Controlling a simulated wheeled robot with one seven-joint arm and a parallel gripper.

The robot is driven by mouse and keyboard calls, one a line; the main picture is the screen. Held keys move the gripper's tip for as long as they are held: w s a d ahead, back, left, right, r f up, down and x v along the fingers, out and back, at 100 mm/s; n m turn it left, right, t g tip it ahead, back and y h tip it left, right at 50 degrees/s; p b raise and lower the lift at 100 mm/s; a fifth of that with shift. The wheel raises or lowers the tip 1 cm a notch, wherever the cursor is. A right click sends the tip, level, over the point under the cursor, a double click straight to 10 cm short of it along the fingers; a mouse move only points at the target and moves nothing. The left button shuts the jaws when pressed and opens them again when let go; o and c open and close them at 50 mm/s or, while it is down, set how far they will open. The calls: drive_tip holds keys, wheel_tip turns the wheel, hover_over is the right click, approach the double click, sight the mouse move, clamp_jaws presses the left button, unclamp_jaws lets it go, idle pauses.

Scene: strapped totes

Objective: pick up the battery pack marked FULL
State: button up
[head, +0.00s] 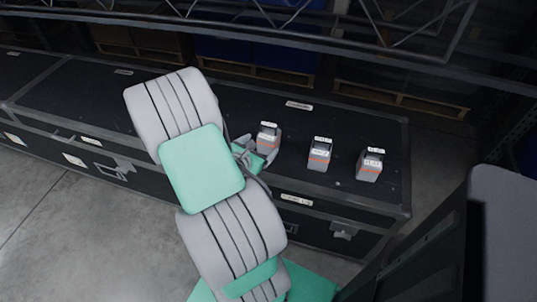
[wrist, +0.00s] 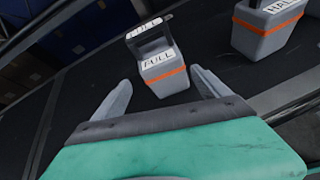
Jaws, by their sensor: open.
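The battery pack marked FULL (wrist: 164,73) is a grey block with an orange band, a dark handle and white labels. It stands on the black case in the wrist view, just beyond my gripper (wrist: 162,82), whose two fingers are open with the pack ahead of the gap between them. No finger visibly grips it. In the head view the leftmost pack (head: 267,138) stands close beside my gripper (head: 256,152), and my arm partly covers the area there.
A second pack, its label partly cut off as "HAL" (wrist: 267,28), stands to the right. The head view shows this middle pack (head: 319,155) and another pack (head: 369,166) at the right. All stand on the long black case (head: 298,121). Pallets with blue loads are behind.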

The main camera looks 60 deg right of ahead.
sight(272, 135)
drive_tip(key=shift+s+d+f+n+h, duration=0.3)
drive_tip(key=shift+s+d+f+n, duration=0.2)
drive_tip(key=shift+n, duration=0.3)
drive_tip(key=shift+w+d+n, duration=0.1)
drive_tip(key=shift+d+n, duration=0.2)
drive_tip(key=shift+d, duration=0.05)
drive_tip(key=x, duration=0.4)
drive_tip(key=r+b+x, duration=0.1)
drive_tip(key=x, duration=0.2)
drive_tip(key=shift+d, duration=0.3)
drive_tip(key=shift+c, duration=0.5)
clamp_jaws()
drive_tip(key=shift+w, duration=0.1)
